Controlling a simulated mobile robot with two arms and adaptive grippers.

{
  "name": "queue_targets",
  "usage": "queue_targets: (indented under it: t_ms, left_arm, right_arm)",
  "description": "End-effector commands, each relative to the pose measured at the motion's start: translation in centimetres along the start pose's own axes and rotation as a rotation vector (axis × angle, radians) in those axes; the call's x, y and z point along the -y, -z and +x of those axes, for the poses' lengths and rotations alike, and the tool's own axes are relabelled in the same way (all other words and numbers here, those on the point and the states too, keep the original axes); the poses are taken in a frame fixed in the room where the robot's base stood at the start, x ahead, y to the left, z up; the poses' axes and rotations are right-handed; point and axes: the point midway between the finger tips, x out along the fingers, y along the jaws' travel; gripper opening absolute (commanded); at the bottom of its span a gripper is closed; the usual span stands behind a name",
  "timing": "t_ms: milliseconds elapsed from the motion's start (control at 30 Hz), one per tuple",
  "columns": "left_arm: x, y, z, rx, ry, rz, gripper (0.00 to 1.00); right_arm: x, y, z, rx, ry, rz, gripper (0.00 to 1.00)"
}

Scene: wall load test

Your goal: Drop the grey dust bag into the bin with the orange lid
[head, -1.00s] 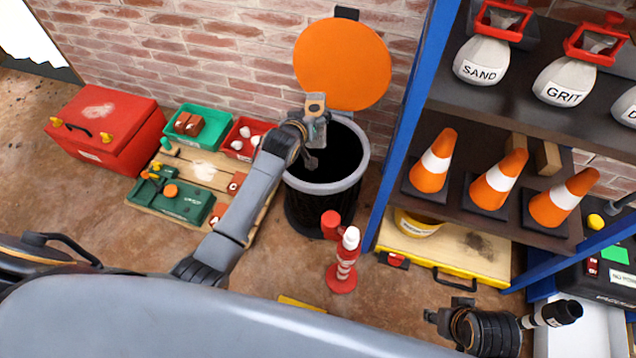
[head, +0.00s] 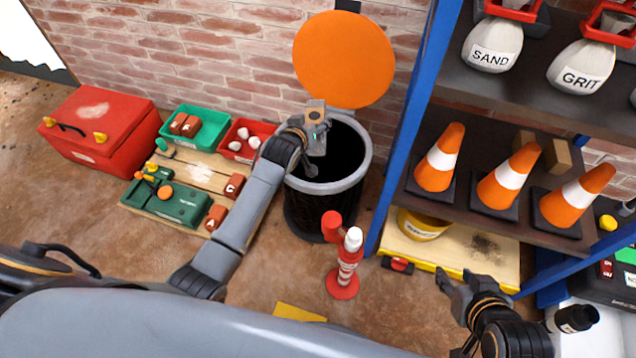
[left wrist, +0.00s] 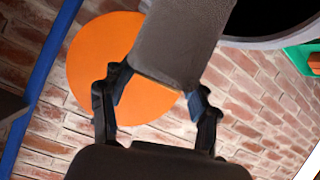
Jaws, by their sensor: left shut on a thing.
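The bin (head: 325,225) is dark, with a grey rim around its black opening. Its round orange lid (head: 344,60) stands open against the brick wall. My left gripper (head: 308,153) is shut on the grey dust bag (head: 317,140), which appears over the left part of the bin opening in the head view. In the left wrist view the bag (left wrist: 182,40) sits between the fingers, with the lid behind and the bin rim at upper right. Its exact height above the rim is unclear. My right gripper (head: 464,281) looks open and empty, near the yellow-edged case.
A red-and-white post (head: 348,270) stands in front of the bin. A blue-framed shelf (head: 400,150) with traffic cones rises to the right. Green and red trays (head: 196,130), a board with tools and a red toolbox (head: 100,130) lie left.

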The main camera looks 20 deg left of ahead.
Motion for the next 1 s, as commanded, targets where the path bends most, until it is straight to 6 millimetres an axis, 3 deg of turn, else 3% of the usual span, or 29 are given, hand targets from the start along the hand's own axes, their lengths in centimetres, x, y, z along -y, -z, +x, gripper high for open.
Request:
queue_targets:
  t_ms: [500,700,1000]
  left_arm:
    - [0.2,-0.9,0.6,-0.005,-0.002,0.0,0.01]
    - [0.3,-1.0,0.6,-0.005,-0.002,0.0,0.01]
    - [0.3,-1.0,0.6,-0.005,-0.002,0.0,0.0]
  right_arm:
    - [0.9,7.0,0.3,-0.345,0.02,-0.005,0.4]
    - [1.1,8.3,0.0,-0.411,0.024,-0.005,0.4]
    - [1.1,8.7,-0.1,-0.428,0.025,-0.006,0.4]
